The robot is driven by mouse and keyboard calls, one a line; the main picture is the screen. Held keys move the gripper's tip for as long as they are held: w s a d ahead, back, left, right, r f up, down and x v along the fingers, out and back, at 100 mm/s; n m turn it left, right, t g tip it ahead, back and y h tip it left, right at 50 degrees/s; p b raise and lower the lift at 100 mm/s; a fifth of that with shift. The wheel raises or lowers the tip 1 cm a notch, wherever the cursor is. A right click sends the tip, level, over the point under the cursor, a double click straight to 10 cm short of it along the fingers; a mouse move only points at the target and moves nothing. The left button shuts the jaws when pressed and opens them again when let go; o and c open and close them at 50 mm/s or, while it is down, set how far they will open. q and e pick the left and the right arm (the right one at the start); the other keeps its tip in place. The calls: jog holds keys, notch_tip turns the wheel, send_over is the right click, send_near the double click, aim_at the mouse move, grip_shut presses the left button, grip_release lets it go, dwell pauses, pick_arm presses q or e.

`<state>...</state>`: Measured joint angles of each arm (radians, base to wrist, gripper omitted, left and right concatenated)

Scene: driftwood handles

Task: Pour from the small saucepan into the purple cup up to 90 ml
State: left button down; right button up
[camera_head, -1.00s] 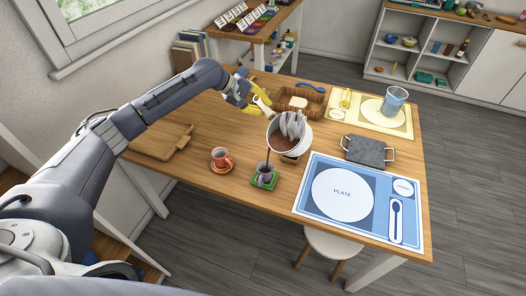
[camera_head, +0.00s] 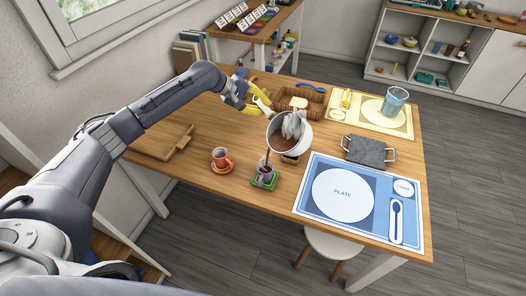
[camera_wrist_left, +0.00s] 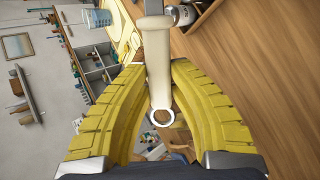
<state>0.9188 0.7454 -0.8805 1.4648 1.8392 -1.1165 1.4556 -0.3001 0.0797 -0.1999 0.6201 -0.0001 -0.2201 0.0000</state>
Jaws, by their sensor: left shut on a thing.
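The small saucepan (camera_head: 304,139) is in the air above the table, tilted, with brown liquid inside. A thin brown stream runs from its lip down to the purple cup (camera_head: 265,178), which stands upright on a green coaster (camera_head: 271,184). The level in the cup cannot be read. A pale grey shape inside the pan is unclear. My left gripper (camera_head: 261,102) has its yellow fingers shut on the pan's cream handle; in the left wrist view the fingers (camera_wrist_left: 157,78) lie on both sides of the handle (camera_wrist_left: 155,50). My right gripper is out of view.
An orange cup (camera_head: 222,157) on a saucer stands left of the purple cup. A wooden board (camera_head: 165,143) lies further left. A bread basket (camera_head: 312,104), a grey slab with handles (camera_head: 368,151) and a blue place mat (camera_head: 330,229) lie around. A glass (camera_head: 395,99) stands back right.

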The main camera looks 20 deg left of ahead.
pick_arm(q)
jog(key=shift+a+r+t, duration=0.1)
jog(key=shift+r+t, duration=0.1)
jog(key=shift+t, duration=0.1)
dwell(0.7)
jog(key=shift+s, duration=0.1)
